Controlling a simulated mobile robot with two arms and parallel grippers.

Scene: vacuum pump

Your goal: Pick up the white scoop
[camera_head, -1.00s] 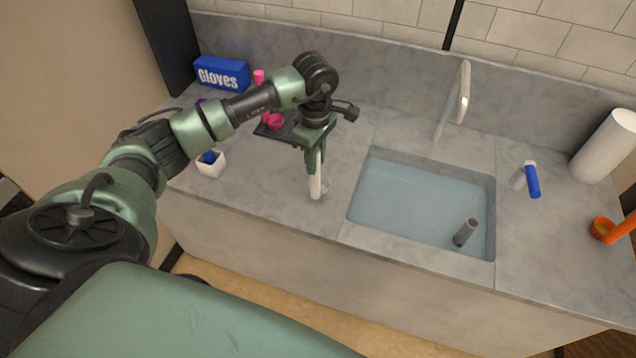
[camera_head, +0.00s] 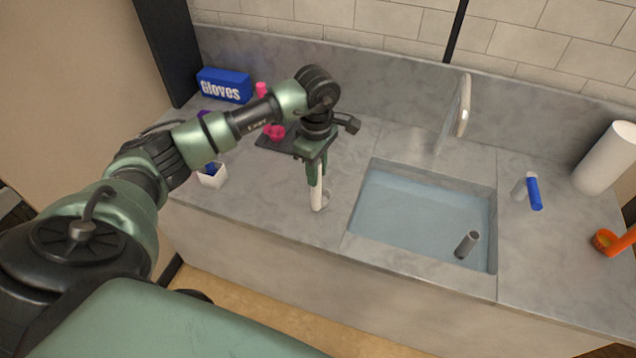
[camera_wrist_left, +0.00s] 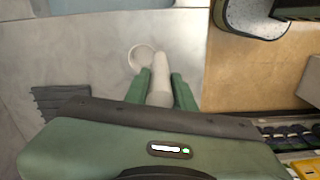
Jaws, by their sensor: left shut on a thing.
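The white scoop (camera_head: 318,197) is between the fingers of my left gripper (camera_head: 314,178), over the counter left of the sink. In the left wrist view the scoop's pale handle (camera_wrist_left: 160,75) lies between the two green fingers (camera_wrist_left: 157,92), and its round bowl (camera_wrist_left: 141,58) shows just beyond them. My left gripper is shut on the handle. I cannot tell whether the bowl touches the counter. My right gripper is not in view.
The water-filled sink (camera_head: 348,240) is right of the scoop, with a grey cylinder (camera_head: 467,244) inside. A white cup (camera_head: 213,177), pink items (camera_head: 274,131) and a gloves box (camera_head: 224,85) stand left.

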